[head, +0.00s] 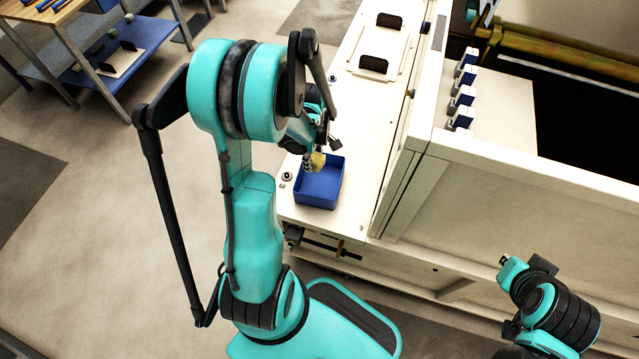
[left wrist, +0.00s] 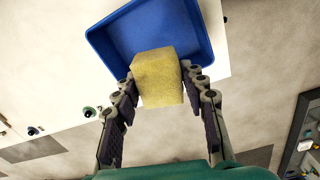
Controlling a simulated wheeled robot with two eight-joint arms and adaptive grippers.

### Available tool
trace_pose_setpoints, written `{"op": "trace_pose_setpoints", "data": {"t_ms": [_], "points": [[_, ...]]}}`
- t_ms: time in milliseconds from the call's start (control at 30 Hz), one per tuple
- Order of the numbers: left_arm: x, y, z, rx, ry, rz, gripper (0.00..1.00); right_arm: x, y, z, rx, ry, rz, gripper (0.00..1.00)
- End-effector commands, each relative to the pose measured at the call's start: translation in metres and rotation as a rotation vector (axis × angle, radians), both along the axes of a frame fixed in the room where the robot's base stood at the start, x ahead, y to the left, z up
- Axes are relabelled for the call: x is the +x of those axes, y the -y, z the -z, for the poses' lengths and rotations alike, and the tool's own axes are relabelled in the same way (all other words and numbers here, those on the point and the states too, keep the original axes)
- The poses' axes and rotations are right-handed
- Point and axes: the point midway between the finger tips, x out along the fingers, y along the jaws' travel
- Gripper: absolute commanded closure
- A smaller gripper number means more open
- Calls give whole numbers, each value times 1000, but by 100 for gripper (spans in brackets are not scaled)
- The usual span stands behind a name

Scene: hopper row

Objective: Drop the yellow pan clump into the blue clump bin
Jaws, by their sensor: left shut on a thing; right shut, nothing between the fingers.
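The yellow pan clump (left wrist: 158,80) is a rough block held between the two fingers of my left gripper (left wrist: 165,88). In the head view the clump (head: 318,160) shows small at the tip of my left gripper (head: 314,158), over the far left part of the blue clump bin (head: 322,194). The blue bin (left wrist: 115,47) is a shallow open square tray. In the left wrist view the clump covers part of its near wall and floor. The visible floor of the bin is bare. Of my right arm only links show at the lower right; its fingers are not in view.
The bin stands on a cream counter (head: 352,130) near its front left corner, with small round knobs (head: 287,177) beside it. A tall cream wall (head: 412,165) rises to the right. A wooden-topped bench (head: 75,45) stands at the far left, with open floor between.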

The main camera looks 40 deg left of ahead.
Motion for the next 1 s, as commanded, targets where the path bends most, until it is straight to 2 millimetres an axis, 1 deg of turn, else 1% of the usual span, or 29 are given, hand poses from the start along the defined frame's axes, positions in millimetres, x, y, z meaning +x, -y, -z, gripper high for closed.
{"op": "trace_pose_setpoints", "data": {"t_ms": [33, 167, 267, 500, 600, 733, 933, 967, 1000], "points": [[-1, 1, 8, 0, 0, -23, 78, 0, 0, 3, 0, 0, 0, 100], [-2, 1, 15, 0, 0, -41, 78, 0, 0, 8, 0, 0, 0, 100], [-2, 1, 24, 0, 0, -40, 78, 0, 0, 15, 0, 0, 0, 100], [-1, 1, 54, 0, 0, -38, 78, 0, 0, 38, 0, 0, 0, 100], [-1, 1, 63, 0, 0, -38, 78, 0, 0, 44, 0, 0, 0, 100], [-2, 1, 67, 0, 0, -38, 78, 0, 0, 47, 0, 0, 0, 100], [-2, 1, 65, 0, 0, -38, 78, 0, 0, 45, 0, 0, 0, 100], [-2, 1, 65, 0, 0, -38, 53, 0, 0, 45, 0, 0, 0, 100], [-2, 1, 65, 0, 0, -37, 42, 0, 0, 45, 0, 0, 0, 100]]}}
